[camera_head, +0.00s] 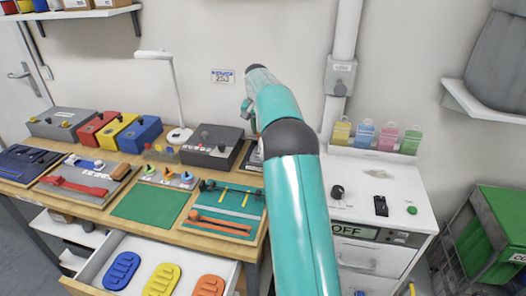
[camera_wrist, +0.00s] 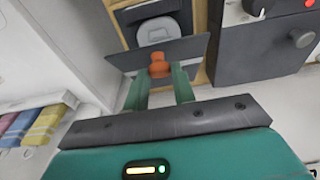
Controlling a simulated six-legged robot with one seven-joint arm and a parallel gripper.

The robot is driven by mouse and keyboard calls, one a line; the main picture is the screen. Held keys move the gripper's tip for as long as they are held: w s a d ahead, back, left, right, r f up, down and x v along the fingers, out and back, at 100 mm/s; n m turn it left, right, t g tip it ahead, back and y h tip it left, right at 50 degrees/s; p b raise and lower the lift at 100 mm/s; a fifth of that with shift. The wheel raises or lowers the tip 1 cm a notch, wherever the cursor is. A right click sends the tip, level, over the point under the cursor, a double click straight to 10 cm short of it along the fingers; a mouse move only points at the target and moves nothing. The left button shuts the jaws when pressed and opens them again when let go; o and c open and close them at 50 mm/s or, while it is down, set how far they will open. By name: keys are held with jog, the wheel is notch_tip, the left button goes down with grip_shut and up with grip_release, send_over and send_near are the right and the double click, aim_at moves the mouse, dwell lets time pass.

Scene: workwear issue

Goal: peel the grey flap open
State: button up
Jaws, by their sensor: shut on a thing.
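The dark grey flap (camera_wrist: 190,51) is in the upper middle of the wrist view, a flat plate with an orange tab (camera_wrist: 157,69) at its near edge. My gripper (camera_wrist: 159,80) is shut on the orange tab, with one teal finger on each side of it. Beyond the flap, a light grey rounded piece (camera_wrist: 157,30) shows in a dark frame. The flap stands at an angle to this frame and hides its near part. In the head view my arm covers the gripper and the flap.
A dark box with knobs (camera_wrist: 262,50) is close on the right in the wrist view and left of my arm in the head view (camera_head: 212,148). A drawer with coloured insoles (camera_head: 160,280) is open in front.

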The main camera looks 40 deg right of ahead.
jog(key=shift+w+d+r, duration=0.35)
jog(key=shift+d+r, duration=0.05)
jog(key=shift+r, duration=0.15)
jog(key=shift+w+d+r, duration=0.35)
jog(key=shift+d+r, duration=0.05)
jog(key=shift+r, duration=0.15)
jog(key=shift+r, duration=0.1)
